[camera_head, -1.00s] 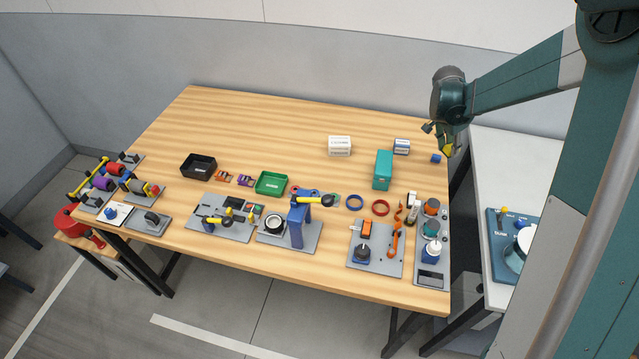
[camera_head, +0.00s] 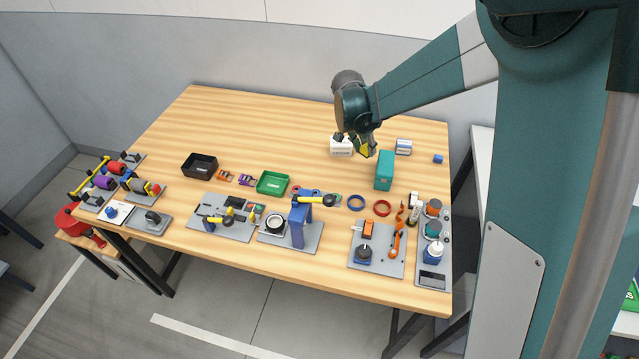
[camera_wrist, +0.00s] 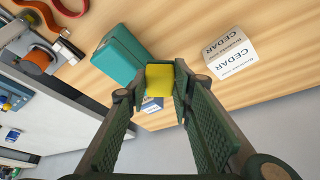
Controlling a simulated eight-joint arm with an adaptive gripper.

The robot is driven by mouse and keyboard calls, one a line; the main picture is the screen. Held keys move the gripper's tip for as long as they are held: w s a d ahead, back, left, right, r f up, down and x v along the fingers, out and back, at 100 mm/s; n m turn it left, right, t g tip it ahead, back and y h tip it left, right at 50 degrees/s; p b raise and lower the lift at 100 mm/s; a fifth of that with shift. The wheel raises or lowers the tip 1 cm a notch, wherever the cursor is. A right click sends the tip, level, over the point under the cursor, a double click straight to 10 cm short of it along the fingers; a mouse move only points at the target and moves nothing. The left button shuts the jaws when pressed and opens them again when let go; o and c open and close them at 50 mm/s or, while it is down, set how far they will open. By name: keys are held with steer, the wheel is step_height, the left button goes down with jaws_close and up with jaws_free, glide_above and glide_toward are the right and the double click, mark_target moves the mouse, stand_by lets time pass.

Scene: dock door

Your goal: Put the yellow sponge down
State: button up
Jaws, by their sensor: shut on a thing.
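The yellow sponge (camera_head: 363,151) is held at the end of my gripper (camera_head: 353,145), above the back right part of the wooden table. In the wrist view the yellow sponge (camera_wrist: 160,80) sits between the two fingertips of my gripper (camera_wrist: 158,92), which is shut on it. It appears clear of the tabletop, but its exact height is hard to tell. In the head view my gripper partly covers a white box behind it.
The white CEDAR box (camera_wrist: 230,54) and a teal box (camera_head: 384,170) stand close to my gripper. A small white-and-blue box (camera_head: 404,147) and a blue cube (camera_head: 438,159) are to the right. The table's (camera_head: 250,125) back left is bare.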

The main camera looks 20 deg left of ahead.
steer(key=s+a+n, duration=0.1)
steer(key=s+a, duration=0.3)
steer(key=a, duration=0.3)
steer(key=s+a+n, duration=0.1)
steer(key=s+a, duration=0.3)
steer(key=a, duration=0.3)
steer(key=shift+s+a+y, duration=0.4)
steer(key=shift+f, duration=0.1)
steer(key=shift+f+b, duration=0.4)
steer(key=shift+f, duration=2.7)
steer(key=shift+f, duration=1.9)
steer(key=shift+f+b, duration=0.15)
steer(key=shift+b, duration=0.15)
steer(key=o, duration=0.8)
